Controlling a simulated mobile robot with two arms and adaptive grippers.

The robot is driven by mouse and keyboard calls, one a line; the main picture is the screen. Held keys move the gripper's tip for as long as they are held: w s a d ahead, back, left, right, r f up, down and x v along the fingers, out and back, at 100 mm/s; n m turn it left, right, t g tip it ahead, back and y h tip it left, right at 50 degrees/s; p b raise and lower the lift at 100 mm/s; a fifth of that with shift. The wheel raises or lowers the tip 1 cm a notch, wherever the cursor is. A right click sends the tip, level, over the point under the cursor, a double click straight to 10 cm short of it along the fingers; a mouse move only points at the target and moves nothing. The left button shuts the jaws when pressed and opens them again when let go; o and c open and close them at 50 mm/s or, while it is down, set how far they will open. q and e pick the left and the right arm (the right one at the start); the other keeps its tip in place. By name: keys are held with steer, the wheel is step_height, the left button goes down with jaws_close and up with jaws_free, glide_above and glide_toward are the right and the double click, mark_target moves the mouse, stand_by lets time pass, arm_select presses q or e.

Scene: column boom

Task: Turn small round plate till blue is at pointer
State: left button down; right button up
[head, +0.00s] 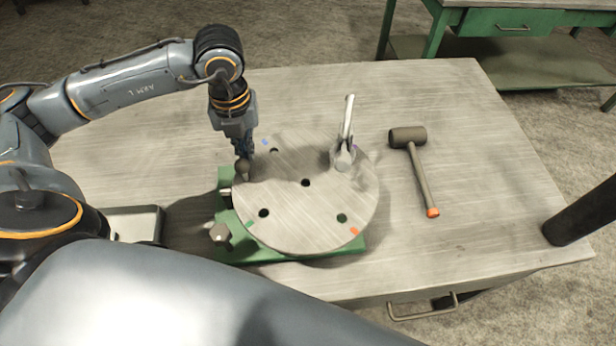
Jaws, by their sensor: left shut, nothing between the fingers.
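The round plate (306,215) lies flat on a green base (224,243) on the bench. It has several dark holes and coloured marks near its rim. The blue mark (265,142) is at the back left, a green one (250,223) at the front left, an orange one (354,231) at the front right. A small pale piece (225,191), perhaps the pointer, sticks out at the plate's left edge. My left gripper (243,158) is shut, pointing down at a dark round knob (243,170) by the plate's left rim. I cannot tell whether they touch. My right gripper is out of view.
A metal clamp with an upright lever (347,120) stands at the plate's back right. A mallet (420,170) lies to its right. A hex knob (220,233) is at the base's front left; a grey tray (137,224) is farther left. The bench's back is clear.

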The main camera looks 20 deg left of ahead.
mark_target(239, 163)
arm_select(q)
steer(key=shift+s+d, duration=0.1)
steer(key=shift+s, duration=0.75)
steer(key=shift+s+d, duration=0.1)
steer(key=shift+s+d+b, duration=0.15)
steer(key=shift+s+b, duration=0.3)
steer(key=shift+s, duration=0.25)
steer(key=shift+s+d, duration=0.1)
steer(key=shift+s+d, duration=0.25)
steer(key=shift+s, duration=0.5)
steer(key=shift+d+b, duration=0.15)
steer(key=shift+b, duration=0.15)
steer(key=shift+s+d, duration=0.4)
steer(key=shift+s, duration=0.3)
